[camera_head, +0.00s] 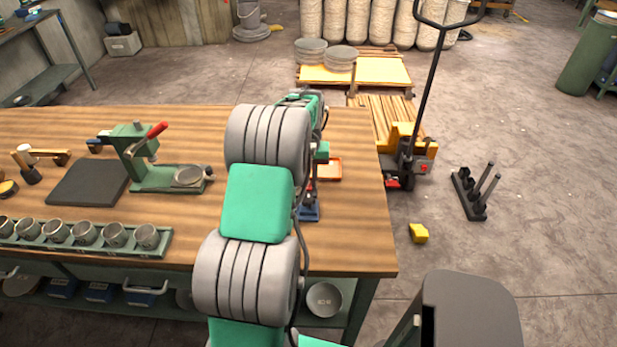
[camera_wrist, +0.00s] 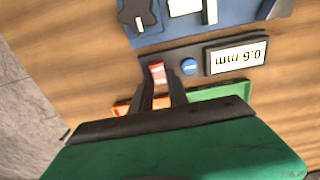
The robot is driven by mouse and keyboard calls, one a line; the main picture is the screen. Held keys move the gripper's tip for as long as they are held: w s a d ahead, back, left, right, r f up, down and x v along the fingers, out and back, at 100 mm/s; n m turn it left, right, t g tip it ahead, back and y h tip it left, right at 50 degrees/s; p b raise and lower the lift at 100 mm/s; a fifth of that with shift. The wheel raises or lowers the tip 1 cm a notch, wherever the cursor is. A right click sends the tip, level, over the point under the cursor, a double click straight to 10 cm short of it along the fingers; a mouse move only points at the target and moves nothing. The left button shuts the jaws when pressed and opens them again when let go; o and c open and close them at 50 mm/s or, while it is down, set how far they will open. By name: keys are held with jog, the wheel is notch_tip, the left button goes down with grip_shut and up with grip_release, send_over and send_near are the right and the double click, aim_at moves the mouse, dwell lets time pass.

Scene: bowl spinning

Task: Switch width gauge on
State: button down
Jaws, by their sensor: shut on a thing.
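The width gauge is a dark panel (camera_wrist: 225,72) in the wrist view. It has a lit display (camera_wrist: 236,56) that reads 0.6 mm, upside down in the picture, and a round blue button (camera_wrist: 189,66). Left of the button is a small red switch (camera_wrist: 157,70) with a pale mark. My gripper (camera_wrist: 160,84) is at this switch, its dark fingers closed in on it from both sides. The fingers partly hide the lower part of the switch. In the head view my arm hides most of the gauge and the fingers.
Above the gauge in the wrist view lies a blue tool board (camera_wrist: 228,17); a green tray (camera_wrist: 225,91) and an orange piece (camera_wrist: 122,106) lie below. The workbench (camera_head: 365,220) also holds a green press (camera_head: 140,160), a dark mat (camera_head: 88,182) and a rack of cups (camera_head: 150,255).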

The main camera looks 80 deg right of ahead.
aim_at(308, 184)
jog(key=c, duration=1.6)
grip_release()
jog(key=shift+o, duration=0.2)
jog(key=shift+r, duration=0.1)
notch_tip(308, 184, up, 8)
jog(key=b, duration=0.1)
